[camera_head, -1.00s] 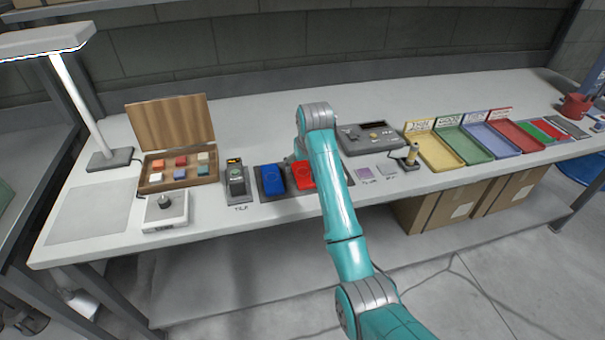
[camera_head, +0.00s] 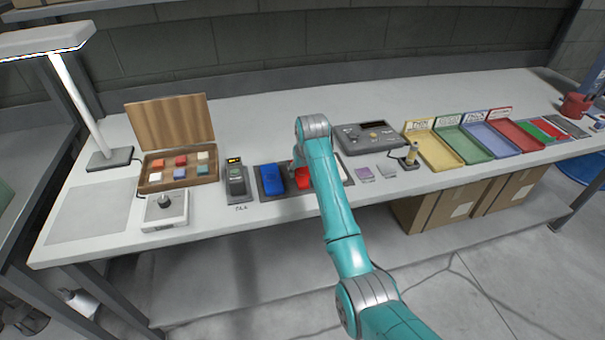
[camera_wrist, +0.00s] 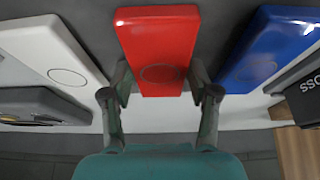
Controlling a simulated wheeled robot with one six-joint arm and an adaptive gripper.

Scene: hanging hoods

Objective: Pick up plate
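A red plate (camera_head: 304,178) lies on the bench between a blue plate (camera_head: 271,180) and a white plate, and my arm partly covers it. In the wrist view the red plate (camera_wrist: 158,40) is in the middle, with the white plate (camera_wrist: 55,50) at left and the blue plate (camera_wrist: 270,48) at right. My gripper (camera_wrist: 160,80) is open, its fingers on either side of the red plate's near end. A slim gap seems to show at each side; contact is unclear. In the head view my arm hides most of the gripper.
A dark tester (camera_head: 236,180) stands left of the plates, with an open wooden box (camera_head: 180,168) of coloured blocks beyond it. A grey console (camera_head: 370,138) is behind at right. Coloured trays (camera_head: 435,150) line the right side. The bench's back strip is clear.

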